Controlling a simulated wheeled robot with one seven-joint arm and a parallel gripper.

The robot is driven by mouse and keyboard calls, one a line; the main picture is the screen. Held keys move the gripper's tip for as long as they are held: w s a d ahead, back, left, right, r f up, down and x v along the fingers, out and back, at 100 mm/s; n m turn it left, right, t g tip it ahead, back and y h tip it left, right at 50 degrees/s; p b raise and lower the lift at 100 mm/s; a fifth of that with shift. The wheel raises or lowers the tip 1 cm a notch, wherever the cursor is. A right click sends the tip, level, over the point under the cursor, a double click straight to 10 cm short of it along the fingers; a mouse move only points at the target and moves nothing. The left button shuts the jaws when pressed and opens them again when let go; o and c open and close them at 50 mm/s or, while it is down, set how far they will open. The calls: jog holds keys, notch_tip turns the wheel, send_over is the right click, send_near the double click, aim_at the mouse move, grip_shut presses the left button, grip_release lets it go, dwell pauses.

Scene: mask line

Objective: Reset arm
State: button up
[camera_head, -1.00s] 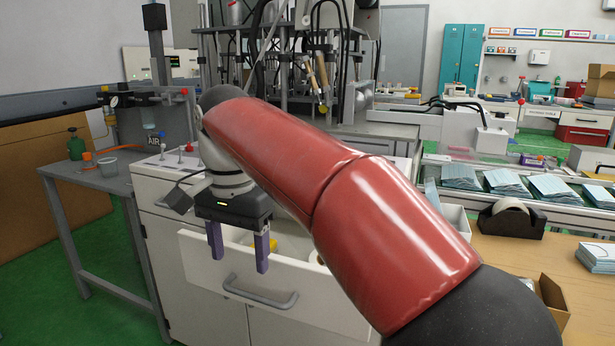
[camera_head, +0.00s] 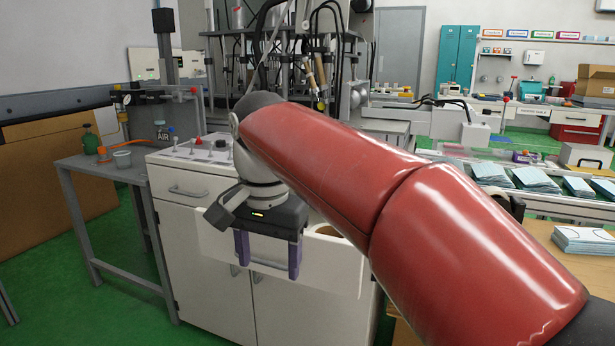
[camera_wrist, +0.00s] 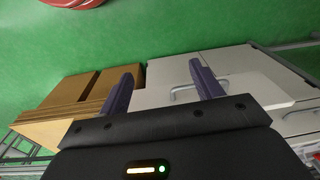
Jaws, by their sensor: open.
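My gripper (camera_head: 268,256) is open, with its two purple fingers apart and nothing between them. In the head view it hangs in front of the open drawer (camera_head: 337,268) of the white cabinet (camera_head: 185,235). My red arm crosses the picture and hides part of the drawer and the cabinet's right side. In the wrist view the fingers of my gripper (camera_wrist: 162,88) point out over the green floor, with the cabinet's white front beyond the right finger.
A grey side table (camera_head: 105,172) with a cup and a green bottle stands left of the cabinet. A conveyor with stacks of blue masks (camera_head: 535,180) runs at the right. A wooden table (camera_head: 565,262) is at the near right. Green floor (camera_head: 115,240) is free at the left.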

jog(key=s+d+f+n+t, duration=0.2)
jog(key=s+d+f, duration=0.5)
jog(key=d, duration=0.3)
jog(key=s+d+f+n+t, duration=0.1)
jog(key=s+d+f+t, duration=0.1)
jog(key=s+d+f, duration=0.5)
jog(key=d, duration=0.4)
jog(key=shift+d+n+t+p, duration=0.15)
jog(key=shift+n+t+p, duration=0.2)
jog(key=shift+n+t, duration=0.05)
